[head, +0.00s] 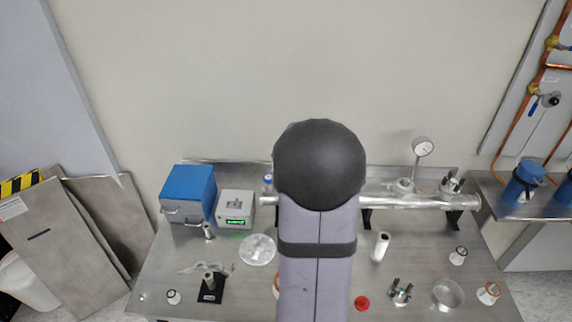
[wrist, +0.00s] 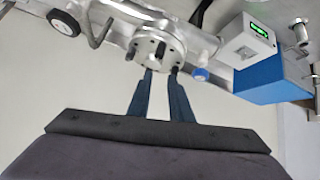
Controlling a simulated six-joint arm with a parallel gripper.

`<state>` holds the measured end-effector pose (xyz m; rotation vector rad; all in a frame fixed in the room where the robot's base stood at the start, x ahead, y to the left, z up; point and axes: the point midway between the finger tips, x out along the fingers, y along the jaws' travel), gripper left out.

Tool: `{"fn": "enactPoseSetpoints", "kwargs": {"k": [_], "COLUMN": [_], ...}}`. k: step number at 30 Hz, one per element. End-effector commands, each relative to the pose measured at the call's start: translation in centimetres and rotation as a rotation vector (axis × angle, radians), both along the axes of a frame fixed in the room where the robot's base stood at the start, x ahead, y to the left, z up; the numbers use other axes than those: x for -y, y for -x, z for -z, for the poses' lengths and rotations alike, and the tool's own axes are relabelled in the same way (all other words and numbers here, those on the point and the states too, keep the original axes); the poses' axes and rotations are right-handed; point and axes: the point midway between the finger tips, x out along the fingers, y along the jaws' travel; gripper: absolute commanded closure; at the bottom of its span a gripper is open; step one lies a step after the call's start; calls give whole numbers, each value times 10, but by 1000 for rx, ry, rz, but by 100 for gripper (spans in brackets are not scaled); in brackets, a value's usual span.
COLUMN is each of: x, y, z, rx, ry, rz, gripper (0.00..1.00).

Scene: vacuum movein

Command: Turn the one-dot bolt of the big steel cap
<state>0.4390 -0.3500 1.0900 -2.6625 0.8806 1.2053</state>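The big steel cap (wrist: 150,38) is a round flange with dark bolts around its face, in the upper middle of the wrist view. My gripper (wrist: 162,72) is open, its two dark fingers apart, with the tips at the cap's lower edge. I cannot tell whether they touch it, and I see nothing held between them. The dot marks on the bolts are too small to read, so I cannot tell which bolt has one dot. In the head view my own arm hides the gripper and the cap; the long steel tube (head: 420,202) shows to the right.
A blue box (head: 188,189) and a grey unit with a green display (head: 235,208) stand at the bench's left. A gauge (head: 422,147) rises above the tube.

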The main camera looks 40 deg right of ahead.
Motion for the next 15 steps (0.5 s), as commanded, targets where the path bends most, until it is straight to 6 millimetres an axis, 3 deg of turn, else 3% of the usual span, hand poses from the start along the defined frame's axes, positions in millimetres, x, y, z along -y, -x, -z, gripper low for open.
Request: {"fn": "enactPoseSetpoints", "kwargs": {"k": [6,15], "x": [3,-9], "y": [-4,-3], "z": [20,22], "rx": [149,343], "ry": [45,75], "rz": [-48,-93], "gripper": [81,81]}}
